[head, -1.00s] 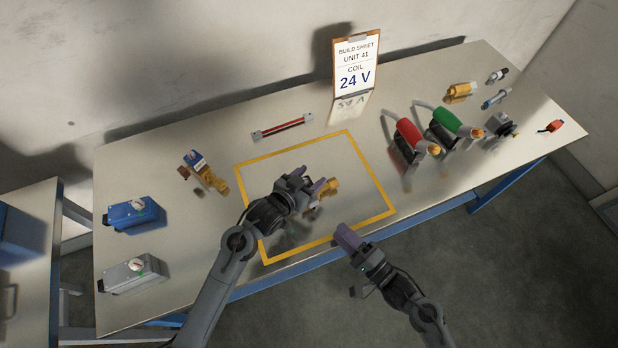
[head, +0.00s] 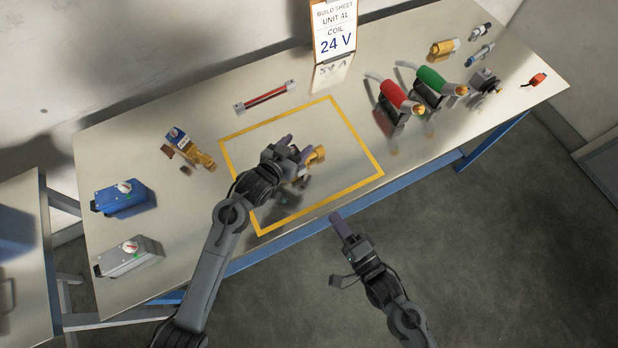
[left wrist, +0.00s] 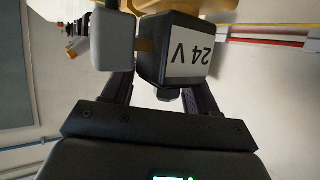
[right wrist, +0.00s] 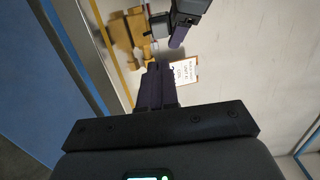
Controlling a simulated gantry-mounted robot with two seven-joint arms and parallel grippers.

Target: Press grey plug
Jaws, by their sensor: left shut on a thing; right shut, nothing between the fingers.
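My left gripper (head: 291,150) is over the yellow-outlined area. In the left wrist view its fingers close on a black coil (left wrist: 165,50) labelled 24 V. A grey plug (left wrist: 112,40) sits against the left side of the coil; I cannot tell whether it is fully seated. A brass valve body (head: 317,154) shows beside the gripper and also in the right wrist view (right wrist: 124,40). My right gripper (head: 336,217) is shut and empty, in front of the table edge and apart from the valve. The plug is not distinct in the head view.
A yellow outline (head: 361,147) marks the table. A blue box (head: 124,198) and a grey box (head: 130,257) stand left, near another brass valve (head: 200,158). The build sheet (head: 335,30) reads 24 V.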

